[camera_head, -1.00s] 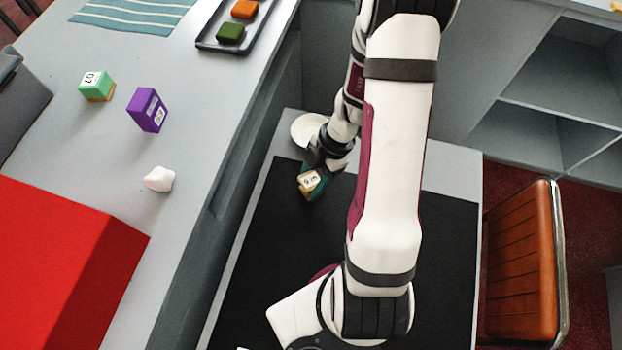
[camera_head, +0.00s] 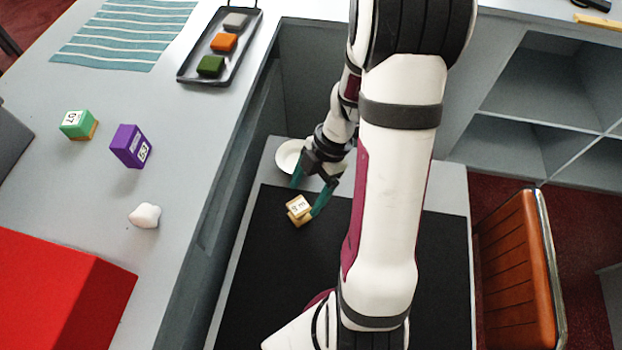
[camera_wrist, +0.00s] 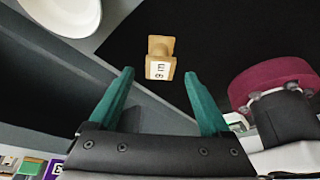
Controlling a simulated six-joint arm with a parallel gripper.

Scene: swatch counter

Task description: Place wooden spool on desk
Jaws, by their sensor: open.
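The wooden spool (camera_head: 298,210) stands on the black mat of the lower desk, with a white label on its top. In the wrist view the spool (camera_wrist: 160,58) lies just beyond the fingertips, between their lines and apart from them. My gripper (camera_head: 309,191) is open and empty, with its teal fingers just above and behind the spool. The open fingers also show in the wrist view (camera_wrist: 158,82). The desk's black mat (camera_head: 262,265) covers most of its grey top.
A white dish (camera_head: 287,155) sits on the desk behind the mat. On the higher counter at left are a green block (camera_head: 76,124), a purple block (camera_head: 128,146), a white lump (camera_head: 145,216), a red box (camera_head: 60,295) and a dark tray (camera_head: 190,72). A brown chair (camera_head: 515,270) stands at right.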

